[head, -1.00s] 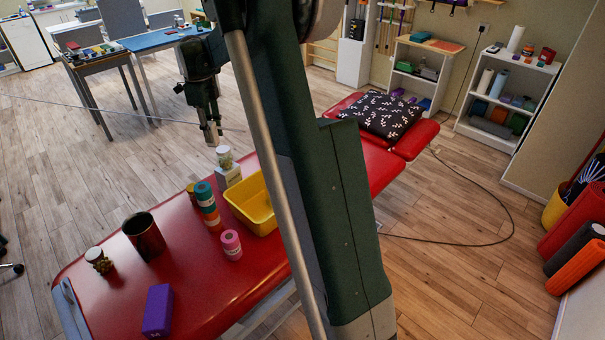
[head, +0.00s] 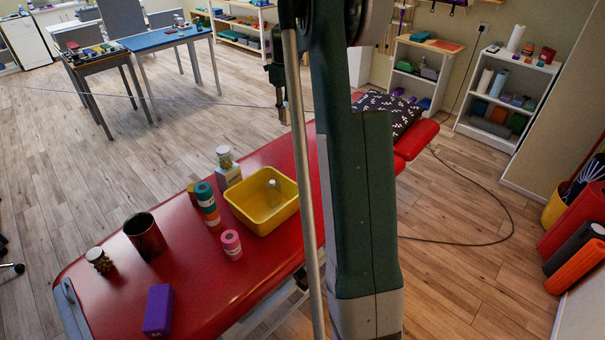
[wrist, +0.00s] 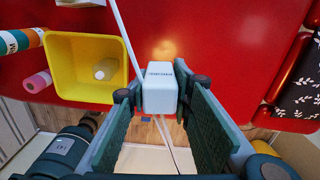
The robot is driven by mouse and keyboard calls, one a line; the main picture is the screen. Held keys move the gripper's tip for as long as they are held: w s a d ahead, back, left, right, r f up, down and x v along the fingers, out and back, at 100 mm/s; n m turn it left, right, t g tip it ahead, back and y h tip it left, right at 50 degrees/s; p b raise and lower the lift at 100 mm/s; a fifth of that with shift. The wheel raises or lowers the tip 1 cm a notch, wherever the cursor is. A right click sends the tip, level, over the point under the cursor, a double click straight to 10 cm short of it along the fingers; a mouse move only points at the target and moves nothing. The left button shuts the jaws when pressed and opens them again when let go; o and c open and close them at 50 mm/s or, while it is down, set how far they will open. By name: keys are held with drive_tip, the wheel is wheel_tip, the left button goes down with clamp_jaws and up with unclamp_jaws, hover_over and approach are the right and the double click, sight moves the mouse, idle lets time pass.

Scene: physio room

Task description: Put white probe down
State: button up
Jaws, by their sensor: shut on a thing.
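The white probe (wrist: 159,90) is a small white block with dark lettering, held between my fingertips in the wrist view. My gripper (wrist: 160,97) is shut on it. A thin pale cable (wrist: 126,38) runs past it. Below it in the wrist view is the red treatment table (wrist: 215,30); I cannot tell the height of the gap. In the head view my gripper (head: 283,112) hangs beyond the yellow bin (head: 240,212), partly hidden by my arm, and the probe cannot be made out. The table (head: 205,265) shows there too.
The yellow bin holds a small bottle (head: 272,192). A patterned pillow (wrist: 300,85) lies right. Red surface between bin and pillow looks clear.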

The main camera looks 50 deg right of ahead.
drive_tip(key=s+d+m, duration=0.1)
drive_tip(key=s+d, duration=0.2)
drive_tip(key=d, duration=0.3)
wheel_tip(320, 180, down, 18)
drive_tip(key=shift+s, duration=0.15)
drive_tip(key=shift+f, duration=0.1)
drive_tip(key=shift+f+b, duration=0.45)
drive_tip(key=shift+f, duration=2.65)
drive_tip(key=shift+f, duration=0.1)
drive_tip(key=shift+f+b, duration=0.35)
drive_tip(key=shift+f, duration=1.4)
drive_tip(key=shift+f, duration=0.15)
